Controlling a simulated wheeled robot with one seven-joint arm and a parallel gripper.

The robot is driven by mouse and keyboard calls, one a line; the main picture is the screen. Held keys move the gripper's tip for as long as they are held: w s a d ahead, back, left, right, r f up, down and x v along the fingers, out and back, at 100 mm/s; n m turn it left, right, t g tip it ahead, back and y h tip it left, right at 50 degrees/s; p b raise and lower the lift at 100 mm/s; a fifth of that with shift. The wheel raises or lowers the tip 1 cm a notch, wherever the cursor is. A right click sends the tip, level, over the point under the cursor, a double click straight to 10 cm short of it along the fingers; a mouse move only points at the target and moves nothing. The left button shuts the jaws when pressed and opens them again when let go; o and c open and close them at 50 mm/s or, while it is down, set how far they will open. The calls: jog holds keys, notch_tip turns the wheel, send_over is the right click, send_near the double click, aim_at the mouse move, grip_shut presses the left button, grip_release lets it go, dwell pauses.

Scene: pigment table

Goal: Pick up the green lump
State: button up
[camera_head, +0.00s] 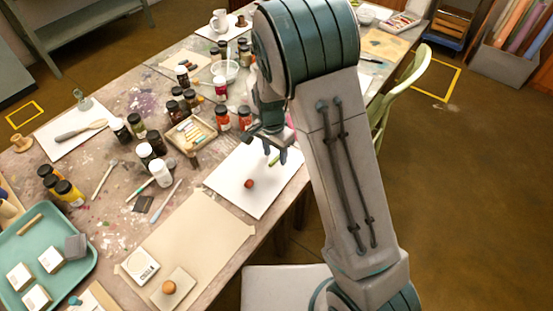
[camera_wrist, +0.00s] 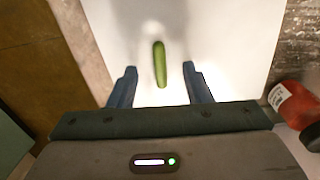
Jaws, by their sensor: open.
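The green lump (camera_wrist: 160,65) is a long, narrow green piece lying on a white sheet (camera_wrist: 215,30) in the wrist view. In the head view the green lump (camera_head: 274,160) lies on the white sheet (camera_head: 235,195), near its upper right part. My gripper (camera_wrist: 160,85) is open, with one finger on either side of the lump's near end in the picture and gaps on both sides. In the head view my gripper (camera_head: 268,150) is just above the lump. Nothing is between the fingers' grip. The exact height above the sheet is hard to tell.
A reddish-brown ball (camera_head: 249,184) lies on the same sheet. Red-labelled jars (camera_head: 222,118) and a wooden box of sticks (camera_head: 191,133) stand to the left. A red jar (camera_wrist: 295,103) is close at right in the wrist view. A green chair (camera_head: 400,85) stands beside the table.

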jog(key=shift+s+d+f, duration=0.1)
jog(key=shift+f, duration=0.5)
jog(key=shift+s+f, duration=0.1)
jog(key=shift+f, duration=0.05)
jog(key=c, duration=0.9)
jog(key=shift+o, duration=0.2)
